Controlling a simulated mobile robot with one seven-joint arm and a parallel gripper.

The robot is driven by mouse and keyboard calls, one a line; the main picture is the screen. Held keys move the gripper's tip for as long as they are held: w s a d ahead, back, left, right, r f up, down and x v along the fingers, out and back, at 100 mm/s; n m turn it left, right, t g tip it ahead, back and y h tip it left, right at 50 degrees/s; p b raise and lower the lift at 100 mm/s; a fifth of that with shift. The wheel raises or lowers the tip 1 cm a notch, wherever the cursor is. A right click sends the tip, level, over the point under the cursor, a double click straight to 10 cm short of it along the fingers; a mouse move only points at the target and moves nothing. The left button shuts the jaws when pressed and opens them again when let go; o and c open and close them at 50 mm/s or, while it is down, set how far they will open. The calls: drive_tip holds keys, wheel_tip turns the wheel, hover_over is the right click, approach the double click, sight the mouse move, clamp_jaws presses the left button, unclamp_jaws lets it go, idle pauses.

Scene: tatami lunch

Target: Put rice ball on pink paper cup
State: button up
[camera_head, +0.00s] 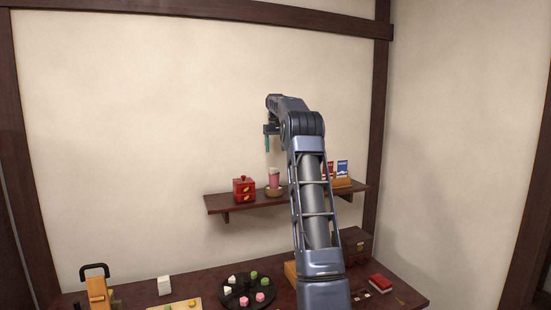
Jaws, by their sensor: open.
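My gripper (267,143) is at the end of my raised arm, pointing down in front of the wall, above the shelf. It is open and nothing shows in it; one teal finger is clearest. A round black tray (238,305) on the table holds several small pink, green and white pieces. Two of them are pink (260,297); they are too small to tell whether they are paper cups. A small white block-like thing (164,285) stands left of the tray. I cannot tell for sure which thing is the rice ball.
A dark wall shelf (235,203) carries a red box (243,188), a pink-topped item (274,180) and small packets (342,169). The table holds a wooden handled box (97,292), a light board (181,305), a dark chest (355,244) and a red box (381,283).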

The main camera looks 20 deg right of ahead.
drive_tip(key=s+a+r+t, duration=0.1)
drive_tip(key=s+a+r, duration=0.6)
drive_tip(key=s, duration=0.4)
drive_tip(key=s+a+f+t, duration=0.1)
drive_tip(key=s+a, duration=0.2)
drive_tip(key=s, duration=0.5)
drive_tip(key=s+a+f, duration=0.1)
drive_tip(key=s+a, duration=0.2)
drive_tip(key=s, duration=0.4)
drive_tip(key=s+a+f+t, duration=0.1)
drive_tip(key=s+a+f, duration=0.1)
drive_tip(key=s+f, duration=0.4)
drive_tip(key=s+a+f, duration=0.1)
drive_tip(key=s+f, duration=0.6)
drive_tip(key=s, duration=0.6)
drive_tip(key=s+a+f+t, duration=0.1)
drive_tip(key=s+a+f, duration=0.1)
drive_tip(key=s+f, duration=0.4)
drive_tip(key=s, duration=0.4)
drive_tip(key=shift+a+f+t, duration=0.2)
drive_tip(key=shift+a+t, duration=0.1)
drive_tip(key=shift+a, duration=0.05)
drive_tip(key=shift+o, duration=0.5)
